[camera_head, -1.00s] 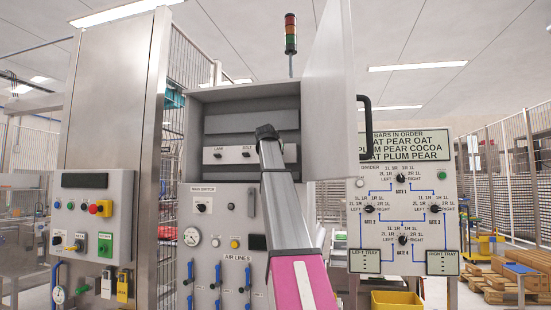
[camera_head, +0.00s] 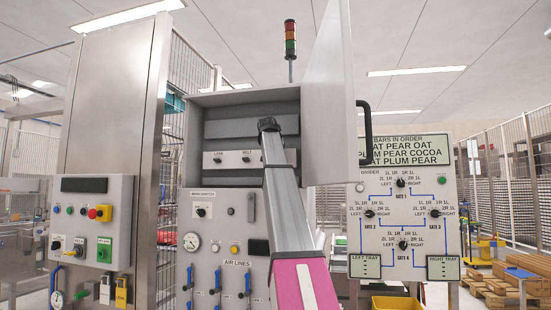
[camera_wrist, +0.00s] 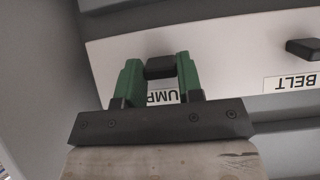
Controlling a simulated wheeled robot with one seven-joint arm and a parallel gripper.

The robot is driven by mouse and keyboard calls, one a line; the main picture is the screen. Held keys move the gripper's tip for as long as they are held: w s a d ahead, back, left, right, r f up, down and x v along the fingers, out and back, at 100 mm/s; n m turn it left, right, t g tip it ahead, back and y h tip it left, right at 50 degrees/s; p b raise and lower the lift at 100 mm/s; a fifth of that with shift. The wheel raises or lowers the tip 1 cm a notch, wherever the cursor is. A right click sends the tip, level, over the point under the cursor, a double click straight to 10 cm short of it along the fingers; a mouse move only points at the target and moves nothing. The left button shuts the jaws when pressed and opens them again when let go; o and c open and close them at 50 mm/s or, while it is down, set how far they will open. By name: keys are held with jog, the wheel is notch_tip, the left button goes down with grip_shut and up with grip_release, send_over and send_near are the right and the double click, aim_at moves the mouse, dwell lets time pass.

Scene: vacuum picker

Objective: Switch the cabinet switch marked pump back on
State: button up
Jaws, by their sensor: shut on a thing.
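In the wrist view the green fingers of my gripper (camera_wrist: 159,76) are closed on the small black pump switch (camera_wrist: 160,67). The upside-down pump label (camera_wrist: 163,97) shows partly between the fingers. The belt switch (camera_wrist: 303,49) stands to the right with its belt label (camera_wrist: 292,83). I cannot tell which way the pump switch is set. In the head view my arm reaches into the open cabinet (camera_head: 194,125) and hides the pump switch and the fingers. The belt switch (camera_head: 247,159) and the lamp switch (camera_head: 217,160) are in view.
The cabinet door (camera_head: 328,100) stands open to the right, with a black handle (camera_head: 367,130). Below the cabinet is a panel with a gauge (camera_head: 192,242) and blue air-line levers. A gate panel (camera_head: 405,240) stands right, a button box (camera_head: 95,225) left.

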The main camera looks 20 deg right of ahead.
jog(key=o, duration=0.9)
jog(key=shift+o, duration=0.2)
jog(key=v, duration=1)
jog(key=shift+s+r, duration=0.25)
jog(key=shift+s, duration=0.05)
jog(key=shift+a, duration=0.2)
